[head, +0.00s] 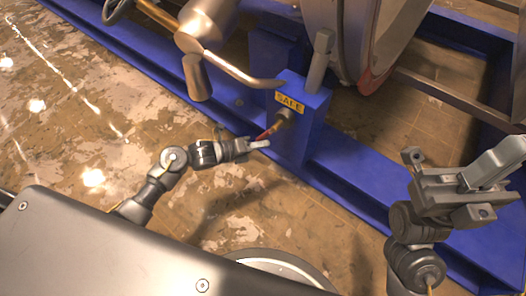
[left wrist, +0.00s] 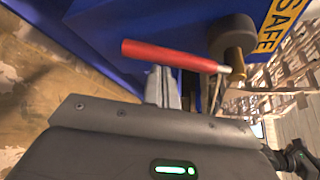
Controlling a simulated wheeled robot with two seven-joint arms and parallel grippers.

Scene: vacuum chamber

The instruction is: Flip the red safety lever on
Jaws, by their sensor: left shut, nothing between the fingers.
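The red safety lever (head: 268,132) sticks out from a brass pivot (head: 284,117) on the face of a blue post (head: 300,134), and points down and left. In the left wrist view the red lever (left wrist: 170,55) lies nearly level across the picture, its right end at the brass shaft (left wrist: 238,68). My left gripper (head: 262,144) is shut and empty, close beside the lever's free end. In the left wrist view its fingertips (left wrist: 162,72) are just below the lever; I cannot tell whether they touch. My right gripper (head: 470,180) is far right, away from the lever; its jaw state is unclear.
A yellow SAFE label (head: 290,103) sits on the post above the lever. A grey handle (head: 320,60) rises from the post's top. A bent metal arm (head: 235,68) passes above left. A blue frame beam (head: 345,185) runs along the floor. The floor at left is open.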

